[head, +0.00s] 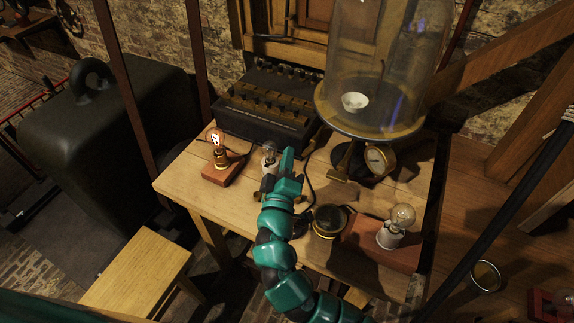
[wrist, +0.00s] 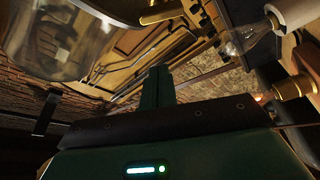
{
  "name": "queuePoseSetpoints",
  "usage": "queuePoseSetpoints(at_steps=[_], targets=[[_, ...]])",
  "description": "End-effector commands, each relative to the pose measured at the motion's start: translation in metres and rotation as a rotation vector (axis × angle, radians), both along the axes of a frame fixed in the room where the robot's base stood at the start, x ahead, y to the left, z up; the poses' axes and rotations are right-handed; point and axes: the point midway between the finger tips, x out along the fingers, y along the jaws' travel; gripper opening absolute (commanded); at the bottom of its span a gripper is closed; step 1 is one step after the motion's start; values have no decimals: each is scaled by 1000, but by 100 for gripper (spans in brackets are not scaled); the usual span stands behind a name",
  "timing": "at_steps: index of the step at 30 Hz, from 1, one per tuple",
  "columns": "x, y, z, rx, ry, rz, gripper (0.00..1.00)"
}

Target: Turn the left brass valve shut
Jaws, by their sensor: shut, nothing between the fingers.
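No valve handle can be made out for certain. A small brass fitting (head: 338,175) sits under the left side of the glass bell jar (head: 385,70), beside a round brass gauge (head: 380,159); I cannot tell whether it is the left valve. My green gripper (head: 288,160) is above the table, left of this fitting and in front of a clear bulb (head: 269,150). Its fingers are together and empty; they also show in the wrist view (wrist: 158,85). My gripper and arm hide part of the table.
A black battery box (head: 268,103) stands at the back of the wooden table (head: 178,183). A lit bulb (head: 217,138) is at the left. Another bulb (head: 403,216) and a round brass-rimmed dish (head: 329,221) are at the front right. A stool (head: 138,275) stands at the lower left.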

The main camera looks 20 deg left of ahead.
Motion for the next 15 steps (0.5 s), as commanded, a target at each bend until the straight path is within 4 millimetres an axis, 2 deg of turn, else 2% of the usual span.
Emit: queuePoseSetpoints(at_steps=[3, 11, 15], targets=[[20, 4, 6, -1, 2, -6, 0], [51, 13, 12, 0, 1, -4, 0], [48, -3, 0, -6, 0, -2, 0]])
